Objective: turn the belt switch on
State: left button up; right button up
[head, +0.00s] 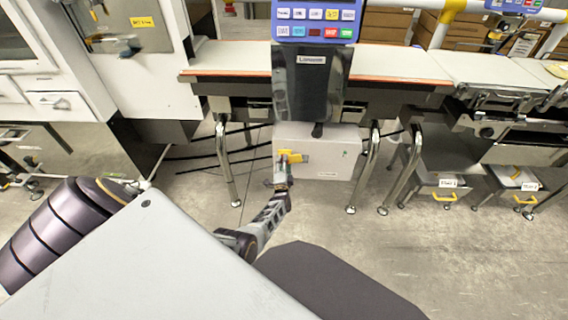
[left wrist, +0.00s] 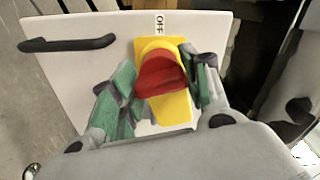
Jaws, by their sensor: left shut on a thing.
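The belt switch is a red knob (left wrist: 162,76) on a yellow plate (left wrist: 176,108), fixed to the front of a white cabinet (left wrist: 60,30). An "OFF" label (left wrist: 159,24) sits beside the plate, at its top in the left wrist view. In the head view, the yellow plate (head: 298,158) shows on the cabinet (head: 340,150) under the belt, with the red knob hidden. My left gripper (left wrist: 160,88) has its green-padded fingers on both sides of the knob, shut on it. It also shows in the head view (head: 281,180), reaching the cabinet front. My right gripper is in neither view.
The belt (head: 230,58) runs above the cabinet, with a blue button console (head: 316,20) on a dark post. Metal legs (head: 225,165) stand on both sides. A black handle (left wrist: 68,44) projects from the cabinet.

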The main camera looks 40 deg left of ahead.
pick_arm(q)
jog(key=shift+m, duration=1.6)
jog(key=o, duration=1.5)
jog(key=shift+c, duration=0.2)
